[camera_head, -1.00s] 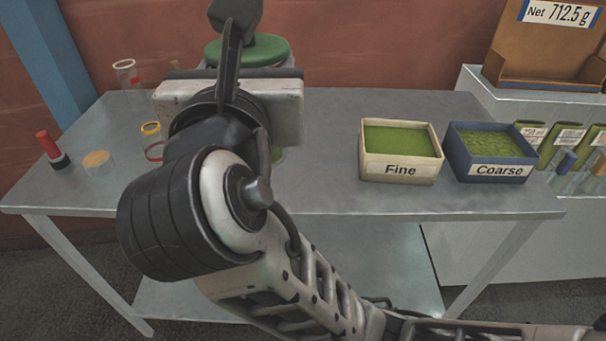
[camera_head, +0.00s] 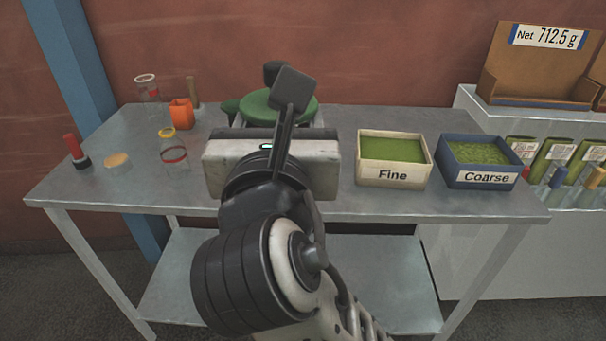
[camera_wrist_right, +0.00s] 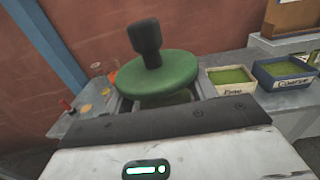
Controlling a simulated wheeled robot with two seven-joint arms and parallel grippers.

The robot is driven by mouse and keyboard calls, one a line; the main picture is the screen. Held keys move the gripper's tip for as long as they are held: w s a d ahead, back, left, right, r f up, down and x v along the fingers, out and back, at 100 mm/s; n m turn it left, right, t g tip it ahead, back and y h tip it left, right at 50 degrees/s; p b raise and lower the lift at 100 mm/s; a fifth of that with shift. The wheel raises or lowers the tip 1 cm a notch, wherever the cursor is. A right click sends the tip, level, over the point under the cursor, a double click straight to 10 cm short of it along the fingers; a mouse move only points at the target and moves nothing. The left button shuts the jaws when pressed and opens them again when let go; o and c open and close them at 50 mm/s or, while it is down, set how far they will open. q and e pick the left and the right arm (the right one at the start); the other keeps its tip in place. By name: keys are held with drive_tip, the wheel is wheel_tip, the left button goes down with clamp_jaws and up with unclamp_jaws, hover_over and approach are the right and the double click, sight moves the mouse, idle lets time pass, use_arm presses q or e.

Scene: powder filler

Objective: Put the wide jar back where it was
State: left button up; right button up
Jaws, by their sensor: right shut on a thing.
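My right gripper (camera_head: 270,150) is in front of the green-topped filler, with its white body towards me. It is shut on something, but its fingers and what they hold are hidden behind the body. More clear glassware with a pale rim (camera_head: 146,79) stands at the back left. I cannot tell which, if any, is the wide jar. My left gripper is not in view.
The filler's green disc (camera_head: 278,105) has a black knob, also clear in the wrist view (camera_wrist_right: 147,42). An orange cup (camera_head: 181,114), tan disc (camera_head: 117,160) and red-handled tool (camera_head: 74,149) are left. Fine (camera_head: 392,175) and Coarse (camera_head: 481,178) trays are right. The front left tabletop is clear.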

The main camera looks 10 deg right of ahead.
drive_tip(key=s+d+f+n+y, duration=0.1)
drive_tip(key=d+f+y, duration=0.1)
drive_tip(key=d+f, duration=0.4)
drive_tip(key=d+f+n+y, duration=0.1)
drive_tip(key=d+f, duration=0.5)
drive_tip(key=f, duration=0.8)
drive_tip(key=shift+s+d+f+n+t+y, duration=0.15)
drive_tip(key=shift+s+f+n+t+y, duration=0.2)
drive_tip(key=shift+y, duration=0.35)
drive_tip(key=shift+r, duration=0.1)
